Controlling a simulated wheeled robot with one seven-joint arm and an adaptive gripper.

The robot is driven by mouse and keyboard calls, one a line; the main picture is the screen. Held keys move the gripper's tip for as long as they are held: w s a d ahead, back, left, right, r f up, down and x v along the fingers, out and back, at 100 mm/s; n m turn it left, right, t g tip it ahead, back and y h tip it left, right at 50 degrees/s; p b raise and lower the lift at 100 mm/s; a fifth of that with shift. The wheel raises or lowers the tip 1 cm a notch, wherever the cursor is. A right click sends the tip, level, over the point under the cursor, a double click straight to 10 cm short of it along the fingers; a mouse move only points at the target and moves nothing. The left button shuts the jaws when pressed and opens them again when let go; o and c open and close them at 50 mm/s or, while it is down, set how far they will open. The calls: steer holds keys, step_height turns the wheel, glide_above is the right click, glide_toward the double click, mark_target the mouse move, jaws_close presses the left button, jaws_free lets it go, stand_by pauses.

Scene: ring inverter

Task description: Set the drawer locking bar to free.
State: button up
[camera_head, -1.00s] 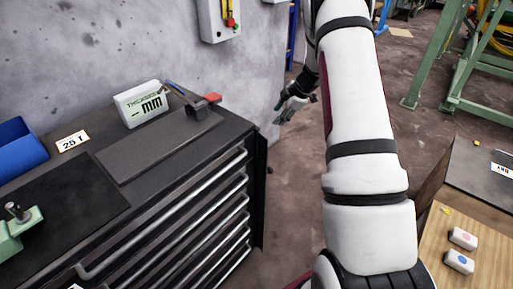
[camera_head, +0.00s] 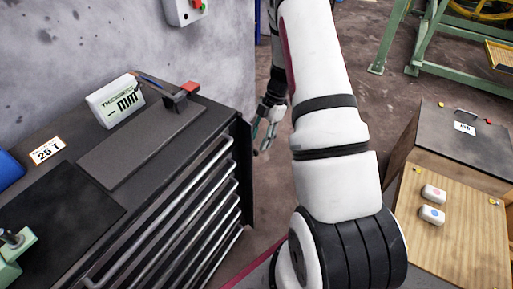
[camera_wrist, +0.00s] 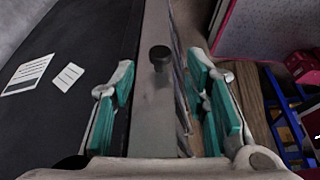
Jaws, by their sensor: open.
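The dark drawer cabinet (camera_head: 165,200) with several silver handles stands at the left in the head view. A narrow black upright strip (camera_head: 246,165) runs down its right front edge; it may be the locking bar. My gripper (camera_head: 263,138) hangs just right of this edge in the picture. In the wrist view my gripper (camera_wrist: 160,85) is open, with teal pads either side of a grey bar (camera_wrist: 155,115). A dark round knob (camera_wrist: 159,56) sits on that bar, between the fingertips. Nothing is gripped. I cannot tell whether the pads touch the bar.
A wooden board (camera_head: 460,225) with two white blocks lies at the right.

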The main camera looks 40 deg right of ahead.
steer(key=x, duration=0.4)
steer(key=shift+f, duration=0.25)
jaws_close()
